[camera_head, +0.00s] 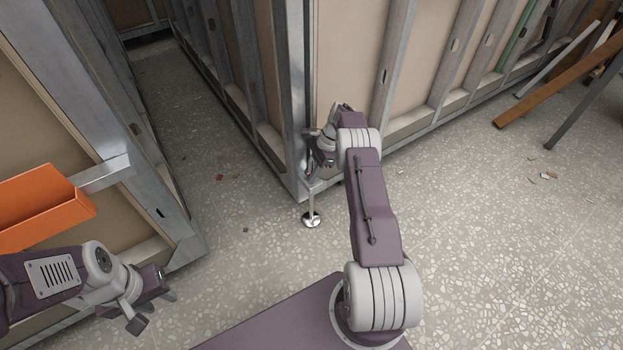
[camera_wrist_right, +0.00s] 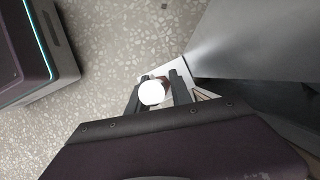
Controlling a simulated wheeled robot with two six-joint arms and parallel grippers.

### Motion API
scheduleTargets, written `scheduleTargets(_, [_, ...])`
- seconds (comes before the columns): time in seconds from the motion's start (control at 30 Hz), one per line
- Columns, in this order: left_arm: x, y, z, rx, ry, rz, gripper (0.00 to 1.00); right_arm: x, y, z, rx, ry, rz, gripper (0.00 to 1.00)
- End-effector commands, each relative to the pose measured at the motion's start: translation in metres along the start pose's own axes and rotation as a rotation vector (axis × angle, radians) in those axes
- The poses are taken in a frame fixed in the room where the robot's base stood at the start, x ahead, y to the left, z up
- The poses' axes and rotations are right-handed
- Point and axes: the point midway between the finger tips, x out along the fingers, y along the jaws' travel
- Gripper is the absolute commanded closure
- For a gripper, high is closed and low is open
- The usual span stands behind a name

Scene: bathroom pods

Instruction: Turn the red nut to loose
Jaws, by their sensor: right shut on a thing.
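A metal levelling foot (camera_head: 311,219) with a thin upright rod stands on the floor under the corner of the metal-framed pod. My right gripper (camera_head: 308,163) is at the pod's corner, above the foot. In the right wrist view its two dark fingers (camera_wrist_right: 159,95) close from both sides around a bright white round rod end (camera_wrist_right: 151,93). A small reddish-brown patch, seemingly the red nut (camera_wrist_right: 165,88), shows between the fingers beside it; most of it is hidden. My left gripper (camera_head: 153,309) is at the lower left, its fingers apart and empty, away from the foot.
The corner post (camera_head: 297,95) stands right beside my right gripper. A second framed panel (camera_head: 60,130) with an orange box (camera_head: 42,205) is close to my left arm. Planks and bars (camera_head: 560,75) lean at the upper right. Speckled floor (camera_head: 500,240) is open at the right.

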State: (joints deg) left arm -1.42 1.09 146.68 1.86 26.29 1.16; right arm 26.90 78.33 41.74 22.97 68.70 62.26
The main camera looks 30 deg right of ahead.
Motion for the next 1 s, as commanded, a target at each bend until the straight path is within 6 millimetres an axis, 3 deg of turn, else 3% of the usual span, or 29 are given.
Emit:
scheduleTargets(0.23, [0.018, 0.000, 0.002, 0.000, 0.000, 0.000, 0.64, 0.003, 0.000, 0.000, -0.081, -0.002, 0.033, 1.00])
scheduleTargets(0.8, [0.021, 0.000, 0.002, 0.000, 0.000, 0.000, 0.64, 0.001, 0.000, 0.002, -0.107, -0.005, 0.046, 1.00])
scheduleTargets(0.83, [0.021, 0.000, 0.002, 0.000, 0.000, 0.000, 0.64, 0.001, 0.000, 0.002, -0.107, -0.005, 0.046, 0.71])
scheduleTargets(0.9, [0.021, 0.000, 0.002, 0.000, 0.000, 0.000, 0.64, 0.001, 0.000, 0.002, -0.107, -0.004, 0.045, 0.52])
scheduleTargets(1.0, [0.021, 0.000, 0.002, 0.000, 0.000, 0.000, 0.64, 0.000, 0.000, 0.002, -0.106, -0.003, 0.045, 0.52])
